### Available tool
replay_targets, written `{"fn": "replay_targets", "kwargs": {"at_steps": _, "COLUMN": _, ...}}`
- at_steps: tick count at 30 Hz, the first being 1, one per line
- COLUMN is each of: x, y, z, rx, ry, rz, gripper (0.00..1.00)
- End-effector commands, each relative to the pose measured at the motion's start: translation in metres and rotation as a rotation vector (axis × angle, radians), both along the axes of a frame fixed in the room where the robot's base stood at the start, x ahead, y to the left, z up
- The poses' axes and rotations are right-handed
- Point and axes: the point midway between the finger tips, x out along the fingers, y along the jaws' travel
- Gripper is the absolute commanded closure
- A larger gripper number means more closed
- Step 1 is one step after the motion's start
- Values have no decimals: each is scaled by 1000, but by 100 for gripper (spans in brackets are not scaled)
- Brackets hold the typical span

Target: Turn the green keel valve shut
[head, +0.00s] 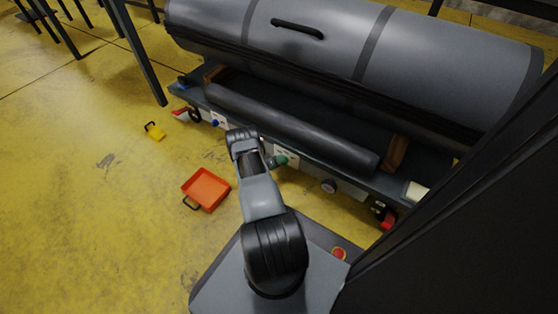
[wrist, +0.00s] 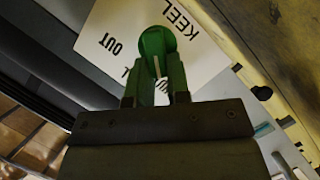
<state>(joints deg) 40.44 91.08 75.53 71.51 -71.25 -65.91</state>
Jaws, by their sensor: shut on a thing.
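The green keel valve (wrist: 156,42) is a round green knob with a pale line on it, in the upper middle of the wrist view. It sits on a white plate (wrist: 102,25) lettered KEEL and OUT; more lettering is partly hidden behind my gripper. My gripper (wrist: 155,78) is shut on the valve, one finger on each side of it.
Other fittings line the bench side: a blue one (head: 214,123), a round gauge (head: 328,186) and a red one (head: 389,219). An orange tray (head: 206,188) and a yellow item (head: 155,131) are on the floor.

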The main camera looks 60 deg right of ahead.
Motion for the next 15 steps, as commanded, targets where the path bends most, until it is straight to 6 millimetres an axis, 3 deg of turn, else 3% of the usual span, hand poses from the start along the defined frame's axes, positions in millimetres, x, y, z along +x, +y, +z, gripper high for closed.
{"fn": "replay_targets", "kwargs": {"at_steps": 11, "x": 0, "y": -1, "z": 0, "rx": -1, "ry": 4, "rz": 1, "gripper": 100}}
{"fn": "replay_targets", "kwargs": {"at_steps": 12, "x": 0, "y": -1, "z": 0, "rx": -1, "ry": 4, "rz": 1, "gripper": 82}}
{"fn": "replay_targets", "kwargs": {"at_steps": 15, "x": 0, "y": -1, "z": 0, "rx": -1, "ry": 4, "rz": 1, "gripper": 72}}
